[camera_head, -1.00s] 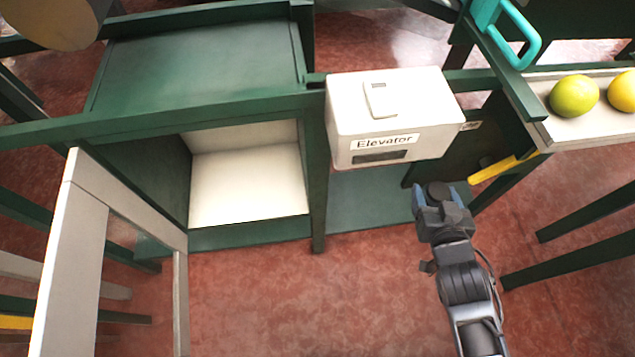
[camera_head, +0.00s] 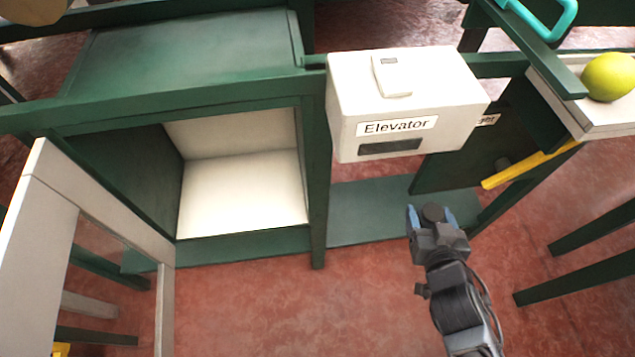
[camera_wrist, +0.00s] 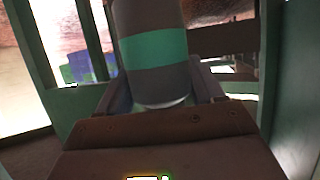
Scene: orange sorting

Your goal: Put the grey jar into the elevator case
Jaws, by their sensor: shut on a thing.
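The grey jar (camera_wrist: 153,80) with a green band is held between the fingers of my gripper (camera_head: 430,216), and it fills the upper middle of the wrist view. In the head view only the jar's dark round top (camera_head: 432,212) shows between the blue-tipped fingers. My gripper is shut on the jar, in front of the elevator frame and below the white Elevator box. The elevator case (camera_head: 245,190) is the open green compartment with a white inside, to the left of my gripper. Its inside is empty where it shows.
The white Elevator box (camera_head: 405,105) overhangs just beyond my gripper. A pale door-like frame (camera_head: 50,220) stands at the left of the case. A yellow bar (camera_head: 530,165) and a shelf with a yellow-green fruit (camera_head: 610,77) are at right. Red floor (camera_head: 290,310) is clear in front.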

